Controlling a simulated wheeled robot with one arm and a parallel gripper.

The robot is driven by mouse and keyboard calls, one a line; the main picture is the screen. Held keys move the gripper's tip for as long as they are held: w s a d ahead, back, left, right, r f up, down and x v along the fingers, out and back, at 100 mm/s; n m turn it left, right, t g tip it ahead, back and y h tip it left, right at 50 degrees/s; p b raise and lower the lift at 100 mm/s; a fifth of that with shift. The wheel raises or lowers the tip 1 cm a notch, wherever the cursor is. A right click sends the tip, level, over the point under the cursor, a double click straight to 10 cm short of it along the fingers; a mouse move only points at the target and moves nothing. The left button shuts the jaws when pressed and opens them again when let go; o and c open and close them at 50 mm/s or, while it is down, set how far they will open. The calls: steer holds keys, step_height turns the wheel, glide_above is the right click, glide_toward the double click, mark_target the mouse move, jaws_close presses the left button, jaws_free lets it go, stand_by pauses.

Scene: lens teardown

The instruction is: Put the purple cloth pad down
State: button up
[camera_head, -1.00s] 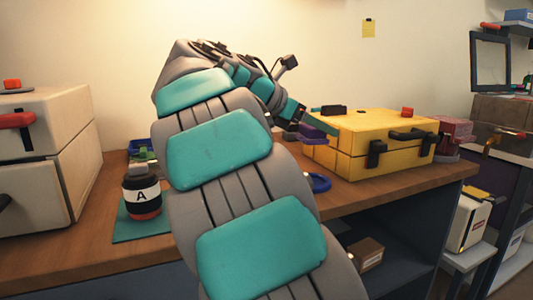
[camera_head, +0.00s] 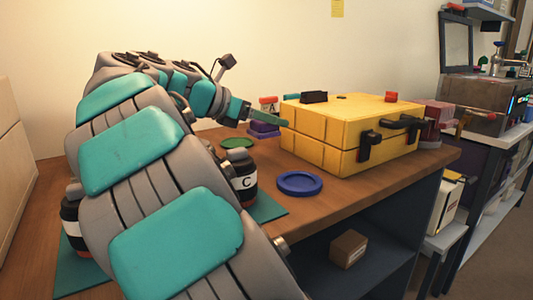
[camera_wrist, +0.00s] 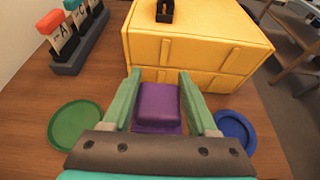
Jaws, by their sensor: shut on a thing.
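The purple cloth pad (camera_wrist: 158,103) is between the two green fingers of my gripper (camera_wrist: 159,98) in the wrist view, and the gripper is shut on it. A wider, darker purple piece (camera_wrist: 157,129) shows under the pad. In the head view the pad (camera_head: 264,126) is low over the wooden bench, just left of the yellow case, partly behind a finger of my gripper (camera_head: 268,120). I cannot tell whether the pad rests on anything.
The yellow case (camera_wrist: 185,42) stands directly beyond the pad. A green dish (camera_wrist: 76,125) lies to its left and a blue dish (camera_wrist: 235,131) to its right. A rack (camera_wrist: 82,58) stands at upper left.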

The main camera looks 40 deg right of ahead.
mark_target(269, 159)
step_height(269, 159, down, 5)
steer(key=shift+f+b, duration=0.15)
steer(key=shift+b, duration=0.25)
steer(key=shift+p, duration=0.7)
steer(key=shift+f, duration=0.55)
steer(key=o, duration=1.3)
steer(key=shift+f+b, duration=0.25)
steer(key=shift+b, duration=0.1)
steer(key=shift+f+b, duration=0.15)
steer(key=shift+b, duration=0.2)
steer(key=v, duration=0.8)
steer(key=shift+d+r+p, duration=0.15)
steer(key=shift+r+p, duration=0.15)
steer(key=shift+r, duration=0.05)
steer(key=shift+s+d, duration=0.1)
